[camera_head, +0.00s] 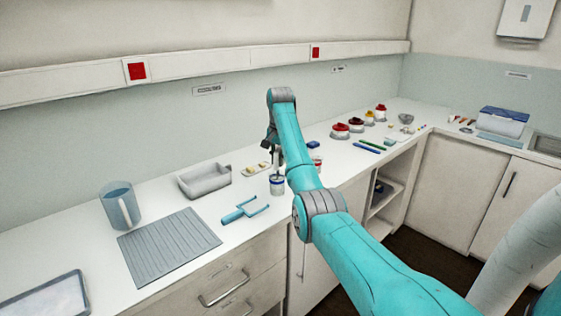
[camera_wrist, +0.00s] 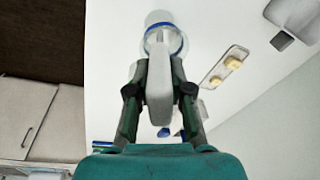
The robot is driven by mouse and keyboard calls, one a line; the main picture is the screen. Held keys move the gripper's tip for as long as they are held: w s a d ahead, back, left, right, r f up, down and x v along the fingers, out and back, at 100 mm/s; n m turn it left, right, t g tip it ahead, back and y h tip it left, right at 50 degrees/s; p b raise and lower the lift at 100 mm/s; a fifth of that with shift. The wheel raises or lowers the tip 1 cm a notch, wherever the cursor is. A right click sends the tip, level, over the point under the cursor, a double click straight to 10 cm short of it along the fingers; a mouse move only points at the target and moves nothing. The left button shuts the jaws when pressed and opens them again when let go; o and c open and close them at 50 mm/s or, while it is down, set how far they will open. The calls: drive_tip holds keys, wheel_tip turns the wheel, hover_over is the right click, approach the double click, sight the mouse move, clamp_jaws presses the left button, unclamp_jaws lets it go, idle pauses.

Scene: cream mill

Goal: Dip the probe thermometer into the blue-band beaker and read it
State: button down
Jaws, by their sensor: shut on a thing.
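The blue-band beaker (camera_head: 277,185) stands upright on the counter, under the end of my arm. In the wrist view the beaker (camera_wrist: 174,20) is at the top, with its blue band around it. My gripper (camera_wrist: 160,88) is shut on the light grey handle of the probe thermometer (camera_wrist: 160,100). The handle's far end points at the beaker and overlaps its outline. In the head view my gripper (camera_head: 274,150) is just above the beaker, partly hidden by my arm. I cannot tell how deep the probe tip is, and no reading is visible.
A red-marked container (camera_head: 316,160) stands close right of my arm. A grey tray (camera_head: 204,181), a teal forked tool (camera_head: 243,210), a ribbed mat (camera_head: 170,246) and a grey-blue mug (camera_head: 120,205) are to the left. Red-lidded jars (camera_head: 340,131) stand farther right.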

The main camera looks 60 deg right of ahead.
drive_tip(key=shift+r, duration=5.7)
drive_tip(key=m, duration=0.4)
drive_tip(key=shift+g, duration=0.3)
drive_tip(key=m, duration=0.4)
drive_tip(key=shift+m+g+h, duration=0.3)
